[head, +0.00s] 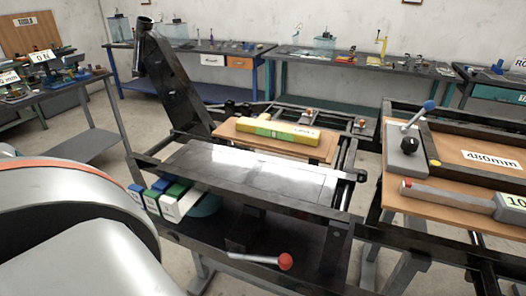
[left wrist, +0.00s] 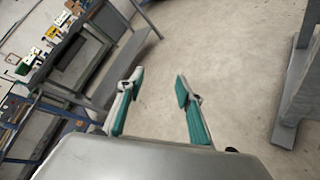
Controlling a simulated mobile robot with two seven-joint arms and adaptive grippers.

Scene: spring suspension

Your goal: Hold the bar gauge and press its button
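The bar gauge (head: 455,196) appears to be the long grey bar lying on a wooden board at the right of the head view. A red button (head: 407,183) is at its left end, and a white label partly reading "10" is at its right end, cut off by the picture edge. My left gripper (left wrist: 159,78) shows in the left wrist view, its two green-padded fingers apart, with only floor between them. It is not seen in the head view and is away from the bar. My right gripper is in neither view.
A grey clamp with a blue-knobbed lever (head: 409,140) stands behind the bar, beside a "480mm" label (head: 492,161). A yellow level (head: 277,131) lies on a board at the centre. A red-knobbed lever (head: 262,260) sticks out at the front. Workbenches line the walls.

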